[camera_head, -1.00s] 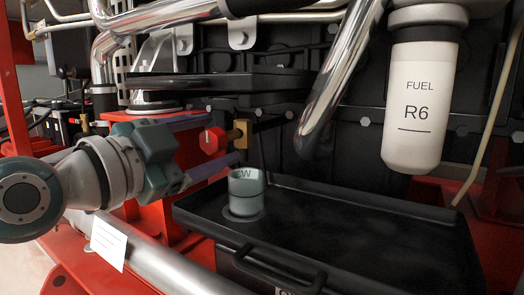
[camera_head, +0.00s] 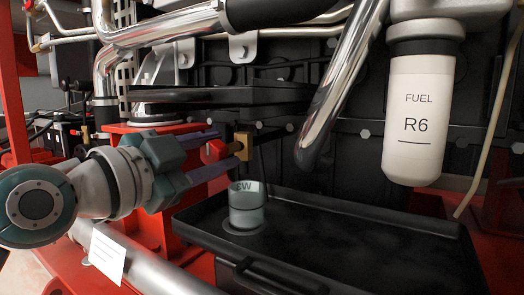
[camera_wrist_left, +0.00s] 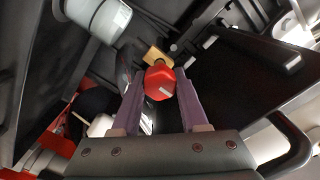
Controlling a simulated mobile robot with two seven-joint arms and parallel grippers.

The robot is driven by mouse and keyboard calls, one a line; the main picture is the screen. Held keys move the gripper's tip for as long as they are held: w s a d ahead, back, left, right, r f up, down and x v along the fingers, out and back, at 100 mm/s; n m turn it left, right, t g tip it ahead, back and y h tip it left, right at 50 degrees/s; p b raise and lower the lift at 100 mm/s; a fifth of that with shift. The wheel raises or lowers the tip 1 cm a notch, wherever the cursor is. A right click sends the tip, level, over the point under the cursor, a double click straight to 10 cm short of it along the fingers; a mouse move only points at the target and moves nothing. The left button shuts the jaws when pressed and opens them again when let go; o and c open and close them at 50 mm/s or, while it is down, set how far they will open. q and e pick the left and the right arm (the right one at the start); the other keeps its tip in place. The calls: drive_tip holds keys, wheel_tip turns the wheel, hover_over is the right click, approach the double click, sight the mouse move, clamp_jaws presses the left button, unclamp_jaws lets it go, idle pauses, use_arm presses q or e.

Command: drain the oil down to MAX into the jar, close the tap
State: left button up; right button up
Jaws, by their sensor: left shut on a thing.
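The tap is a brass block (camera_head: 243,146) with a red knob (camera_head: 213,151), in the middle of the head view. My left gripper (camera_head: 220,150) comes from the left and is shut on the red knob. In the left wrist view the red knob (camera_wrist_left: 159,82) sits between the two purple fingers, with brass (camera_wrist_left: 154,56) behind it. The grey-green jar (camera_head: 247,209) stands upright on the black tray, below the tap. It also shows at the upper left of the left wrist view (camera_wrist_left: 98,17). I cannot make out oil in it or a stream. My right gripper is not in view.
The black tray (camera_head: 370,250) is empty right of the jar and has a raised rim and front handle. A chrome pipe (camera_head: 341,85) slants down near the tap. A white fuel filter (camera_head: 419,115) hangs at the right. Red frame parts lie below my arm.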

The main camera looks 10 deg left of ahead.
use_arm(q)
clamp_jaws()
drive_tip(key=n+p, duration=0.2)
drive_tip(key=n, duration=0.1)
drive_tip(key=shift+r+p, duration=0.15)
drive_tip(key=shift+p, duration=0.2)
drive_tip(key=n+p, duration=0.2)
drive_tip(key=n, duration=0.2)
drive_tip(key=shift+n, duration=0.4)
drive_tip(key=n+p, duration=0.1)
drive_tip(key=n, duration=0.3)
drive_tip(key=shift+a, duration=0.15)
drive_tip(key=n+p, duration=0.1)
drive_tip(key=n, duration=0.5)
